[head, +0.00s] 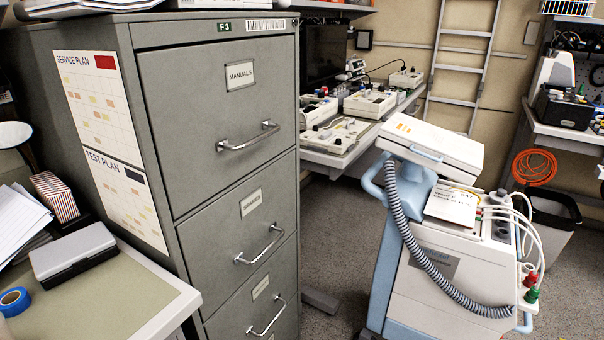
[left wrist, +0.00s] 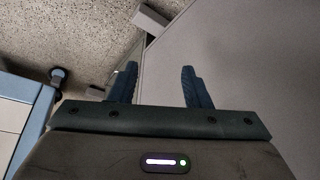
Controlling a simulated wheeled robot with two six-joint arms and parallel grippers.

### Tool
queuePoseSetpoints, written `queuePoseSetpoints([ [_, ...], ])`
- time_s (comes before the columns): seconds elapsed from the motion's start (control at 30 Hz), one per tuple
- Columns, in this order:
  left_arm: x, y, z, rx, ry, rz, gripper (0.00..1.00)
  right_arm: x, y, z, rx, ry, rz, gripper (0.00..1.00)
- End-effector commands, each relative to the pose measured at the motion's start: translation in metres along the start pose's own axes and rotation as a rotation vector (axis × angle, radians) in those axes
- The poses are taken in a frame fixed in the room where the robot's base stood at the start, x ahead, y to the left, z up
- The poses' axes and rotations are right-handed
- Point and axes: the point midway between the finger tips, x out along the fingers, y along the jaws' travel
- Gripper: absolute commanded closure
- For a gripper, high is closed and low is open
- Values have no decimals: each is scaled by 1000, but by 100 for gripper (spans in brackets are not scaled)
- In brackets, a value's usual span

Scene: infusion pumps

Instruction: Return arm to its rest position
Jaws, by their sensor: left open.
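My left gripper (left wrist: 158,88) shows in the left wrist view with its two dark fingers spread apart and nothing between them. Beyond the fingers is a plain grey surface (left wrist: 240,60) on the right and the speckled floor (left wrist: 60,25) on the left. Neither gripper shows in the head view. The grey filing cabinet (head: 215,130) stands close on the left in the head view, with its visible drawers closed. The top drawer (head: 225,110) is labelled MANUALS.
A white and blue medical cart (head: 445,280) with a coiled grey hose stands at the right. A workbench with devices (head: 350,145) is behind it. A desk (head: 110,300) with a case (head: 72,250) and blue tape (head: 14,300) is at lower left. Floor (head: 335,215) shows between cabinet and cart.

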Motion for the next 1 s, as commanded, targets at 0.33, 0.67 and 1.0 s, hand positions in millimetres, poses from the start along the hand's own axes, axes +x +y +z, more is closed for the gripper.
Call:
queuePoseSetpoints([
  [0.33, 70, -23, 109, 3, -189, -44, 56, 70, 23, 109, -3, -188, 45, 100],
  [0.67, 84, -32, 190, 13, -292, -60, 56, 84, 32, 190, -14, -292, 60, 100],
  [1.0, 85, -32, 196, 14, -299, -60, 56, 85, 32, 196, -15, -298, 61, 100],
])
